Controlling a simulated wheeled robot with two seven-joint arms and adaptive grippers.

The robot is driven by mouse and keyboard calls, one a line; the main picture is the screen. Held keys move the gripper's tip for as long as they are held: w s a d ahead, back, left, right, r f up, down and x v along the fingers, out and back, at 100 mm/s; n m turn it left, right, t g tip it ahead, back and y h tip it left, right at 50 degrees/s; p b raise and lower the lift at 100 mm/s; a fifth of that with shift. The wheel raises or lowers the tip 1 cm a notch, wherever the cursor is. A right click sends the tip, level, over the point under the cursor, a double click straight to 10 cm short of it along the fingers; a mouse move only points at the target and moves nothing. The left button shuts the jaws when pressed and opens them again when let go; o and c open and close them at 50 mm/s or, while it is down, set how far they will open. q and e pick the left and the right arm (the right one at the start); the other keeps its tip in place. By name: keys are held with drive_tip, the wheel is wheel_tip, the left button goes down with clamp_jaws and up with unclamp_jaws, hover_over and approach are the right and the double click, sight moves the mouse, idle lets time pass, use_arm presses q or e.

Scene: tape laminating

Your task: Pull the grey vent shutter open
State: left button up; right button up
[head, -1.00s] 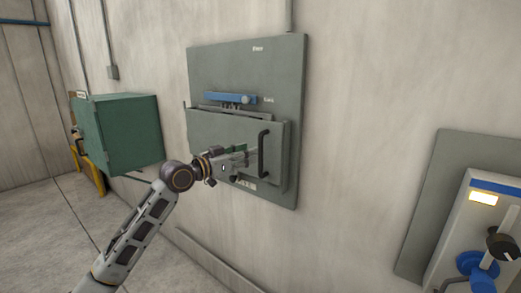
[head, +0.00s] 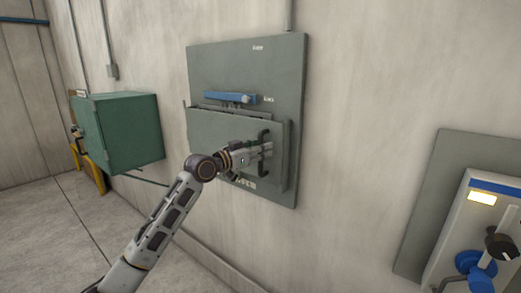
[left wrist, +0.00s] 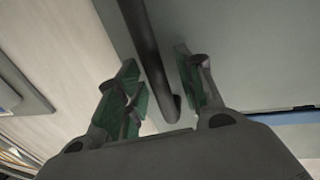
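The grey vent shutter (head: 215,130) is a flat panel on a grey wall plate (head: 285,70), with a black vertical bar handle (head: 264,138) near its right edge. My left gripper (head: 267,150) is at the handle in the head view, covering its middle. In the left wrist view the green-padded fingers of my left gripper (left wrist: 158,88) are apart, one on each side of the black handle (left wrist: 152,60). Gaps show between the handle and both pads. The shutter face (left wrist: 250,50) fills the upper right there. My right gripper is not in view.
A blue lever (head: 230,98) sits on the plate above the shutter. A green box (head: 125,132) is on the wall at left. A panel with a blue valve and black knob (head: 503,245) is at right. The wall between is bare.

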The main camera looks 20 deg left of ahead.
use_arm(q)
clamp_jaws()
drive_tip(key=shift+s, duration=0.1)
idle(0.4)
